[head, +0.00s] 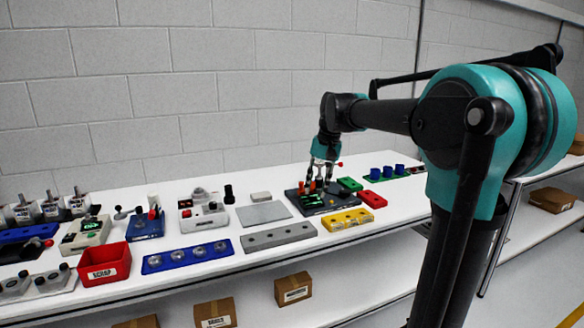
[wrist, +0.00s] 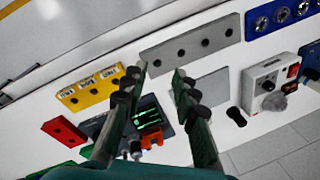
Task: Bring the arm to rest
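My gripper (head: 318,180) hangs from the teal and black arm, over or just behind a dark fixture (head: 335,208) with green-marked parts on it. In the wrist view my gripper (wrist: 161,76) has its two dark fingers spread apart, with nothing held between them. The fixture, partly hidden by the left finger, shows with a green part (wrist: 148,117) and an orange-red piece (wrist: 152,139). In the head view I cannot tell the exact gap between fingertips and fixture.
A yellow block (head: 347,220), a grey bar with holes (head: 278,236), a grey plate (head: 263,213) and red (head: 371,199) and green (head: 349,184) blocks surround the fixture. Blue cups (head: 387,171) stand right. A red scrap bin (head: 104,264) and several devices stand left. A wall stands behind.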

